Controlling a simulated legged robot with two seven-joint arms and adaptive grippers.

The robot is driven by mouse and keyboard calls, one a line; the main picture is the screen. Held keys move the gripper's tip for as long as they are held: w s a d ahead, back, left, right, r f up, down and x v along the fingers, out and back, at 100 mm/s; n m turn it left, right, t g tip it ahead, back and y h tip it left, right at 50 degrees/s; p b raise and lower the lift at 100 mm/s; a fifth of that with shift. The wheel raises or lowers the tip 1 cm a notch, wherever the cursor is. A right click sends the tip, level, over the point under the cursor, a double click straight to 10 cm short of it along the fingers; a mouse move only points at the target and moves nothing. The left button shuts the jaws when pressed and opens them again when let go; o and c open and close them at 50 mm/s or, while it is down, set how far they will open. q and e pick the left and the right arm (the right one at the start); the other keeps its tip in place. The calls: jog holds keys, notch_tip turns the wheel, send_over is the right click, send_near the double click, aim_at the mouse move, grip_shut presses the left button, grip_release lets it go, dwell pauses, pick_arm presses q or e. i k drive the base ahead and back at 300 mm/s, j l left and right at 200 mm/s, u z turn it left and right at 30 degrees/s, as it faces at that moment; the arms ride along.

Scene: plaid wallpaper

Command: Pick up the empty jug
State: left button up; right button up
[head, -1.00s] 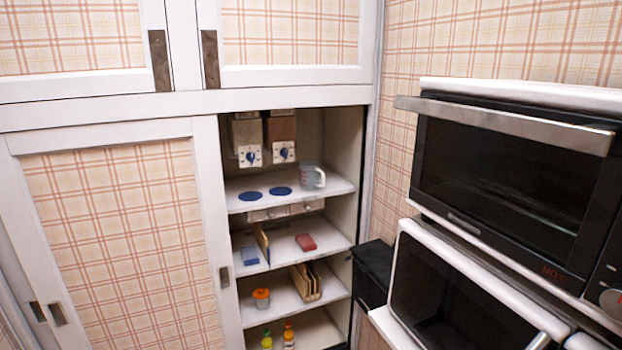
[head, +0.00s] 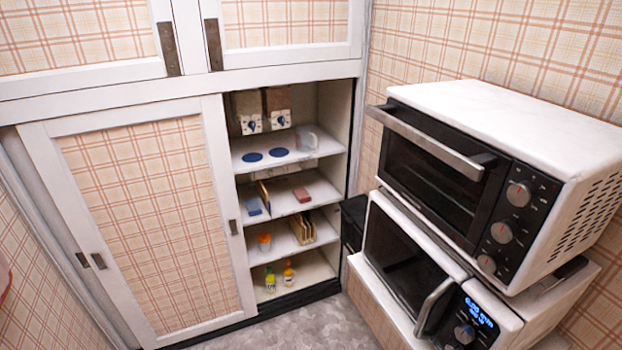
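A clear jug (head: 306,138) stands upright on the top shelf (head: 285,160) of the open cupboard, at the shelf's right end. It looks see-through and empty, though it is small in view. Two blue discs (head: 279,152) lie on the same shelf to its left. Neither of my grippers shows in the head view.
Lower shelves hold a red block (head: 301,195), a brown rack (head: 302,229) and bottles (head: 288,273). A toaster oven (head: 470,165) on a microwave (head: 420,275) stands at the right. Grey floor (head: 290,325) is clear in front.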

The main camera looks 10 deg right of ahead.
aim_at(305, 134)
jog(key=i+z, duration=0.1)
jog(key=z, duration=0.25)
jog(key=i+z, duration=0.15)
jog(key=z, duration=0.2)
jog(key=i+j+z, duration=0.1)
jog(key=z, duration=0.25)
